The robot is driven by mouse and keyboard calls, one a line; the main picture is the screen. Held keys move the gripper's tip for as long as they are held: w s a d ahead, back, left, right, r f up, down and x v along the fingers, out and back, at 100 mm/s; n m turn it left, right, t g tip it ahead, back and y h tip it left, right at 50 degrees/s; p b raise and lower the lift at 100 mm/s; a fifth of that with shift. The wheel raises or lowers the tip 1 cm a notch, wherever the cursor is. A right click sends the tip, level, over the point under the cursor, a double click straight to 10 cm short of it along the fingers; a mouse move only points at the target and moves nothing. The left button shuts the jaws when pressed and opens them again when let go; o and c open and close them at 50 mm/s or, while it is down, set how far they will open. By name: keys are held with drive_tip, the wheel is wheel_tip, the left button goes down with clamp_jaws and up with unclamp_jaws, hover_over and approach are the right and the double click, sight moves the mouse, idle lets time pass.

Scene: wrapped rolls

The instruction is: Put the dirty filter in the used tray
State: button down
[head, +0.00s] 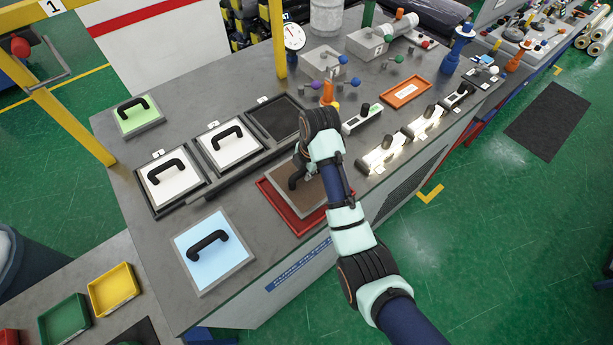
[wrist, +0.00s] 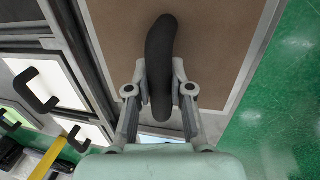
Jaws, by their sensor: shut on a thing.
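The dirty filter is a brown square panel (head: 318,190) with a grey frame and a black curved handle (head: 294,181). My gripper (head: 303,172) is shut on that handle, and the arm hides part of the panel. In the wrist view the fingers (wrist: 160,88) close on both sides of the handle (wrist: 159,50), with the brown face (wrist: 215,45) behind. The red tray (head: 283,214) lies under the filter near the bench's front edge; its left and lower rims show. I cannot tell whether the filter touches the tray.
Two white filters (head: 180,190) (head: 238,152) sit in dark frames beside an empty dark slot (head: 275,118). A green filter (head: 139,122) lies behind, a light blue one (head: 206,267) in front. Lit cylinders (head: 378,160) and an orange tray (head: 405,92) stand to the right.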

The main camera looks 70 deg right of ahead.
sight(309, 182)
drive_tip(key=shift+s+a+f, duration=0.1)
drive_tip(key=shift+f, duration=1.55)
drive_tip(key=c, duration=1)
unclamp_jaws()
drive_tip(key=shift+c, duration=0.2)
drive_tip(key=r, duration=0.5)
drive_tip(key=s+r, duration=0.1)
drive_tip(key=r, duration=0.1)
drive_tip(key=shift+s+a+r, duration=0.1)
drive_tip(key=shift+a+r, duration=0.25)
